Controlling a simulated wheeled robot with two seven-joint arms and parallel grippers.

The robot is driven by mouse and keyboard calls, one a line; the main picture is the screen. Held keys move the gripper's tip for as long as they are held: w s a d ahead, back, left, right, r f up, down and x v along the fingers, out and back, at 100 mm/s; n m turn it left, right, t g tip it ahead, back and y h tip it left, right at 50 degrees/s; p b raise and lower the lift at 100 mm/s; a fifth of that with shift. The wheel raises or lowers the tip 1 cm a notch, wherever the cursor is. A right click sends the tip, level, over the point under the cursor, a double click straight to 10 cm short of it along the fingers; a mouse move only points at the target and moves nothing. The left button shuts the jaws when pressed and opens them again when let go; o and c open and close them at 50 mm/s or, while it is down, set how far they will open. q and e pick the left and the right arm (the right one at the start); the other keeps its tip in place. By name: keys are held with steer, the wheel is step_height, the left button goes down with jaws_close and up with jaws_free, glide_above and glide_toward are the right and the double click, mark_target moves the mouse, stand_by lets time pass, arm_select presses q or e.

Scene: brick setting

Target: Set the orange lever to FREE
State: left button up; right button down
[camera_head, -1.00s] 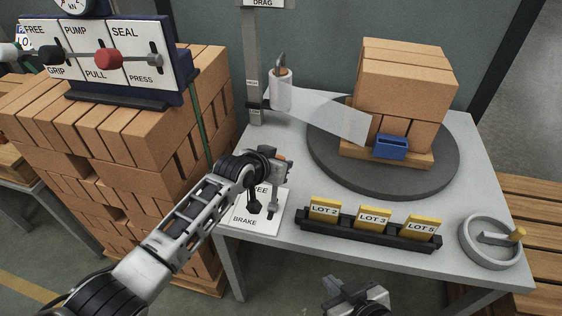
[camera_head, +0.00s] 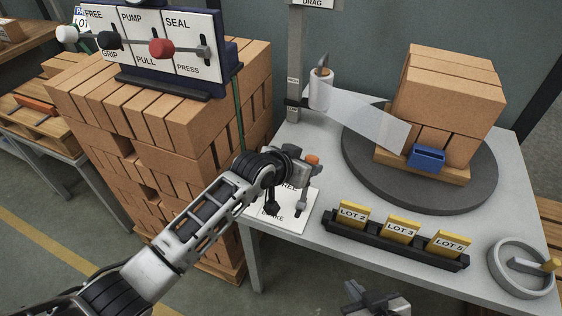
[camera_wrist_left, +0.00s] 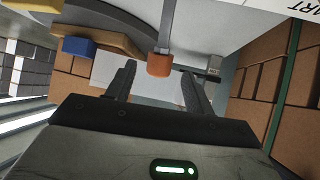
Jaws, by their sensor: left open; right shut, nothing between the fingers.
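The orange lever's knob (camera_head: 312,159) shows just beyond my left gripper, above a white FREE/BRAKE plate (camera_head: 265,226) at the table's front left corner. My left arm covers part of the plate and lever, so which word the lever points to is unclear. My left gripper (camera_head: 287,204) is open above the plate. In the left wrist view, the orange knob (camera_wrist_left: 159,65) on its grey rod appears between the open fingertips (camera_wrist_left: 157,76); no contact can be made out. My right gripper (camera_head: 372,298) is shut and empty, low in front of the table.
A black rack (camera_head: 400,245) with yellow lot cards lies right of the plate. Behind stand a dark turntable (camera_head: 365,175) with bricks and a film roll (camera_head: 320,90). A brick stack (camera_head: 165,140) carrying a control panel (camera_head: 150,45) stands left. A handwheel (camera_head: 497,283) sits at right.

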arm_select(q)
steer(key=v, duration=1.1)
steer(key=shift+p, duration=0.35)
steer(key=shift+r, duration=0.1)
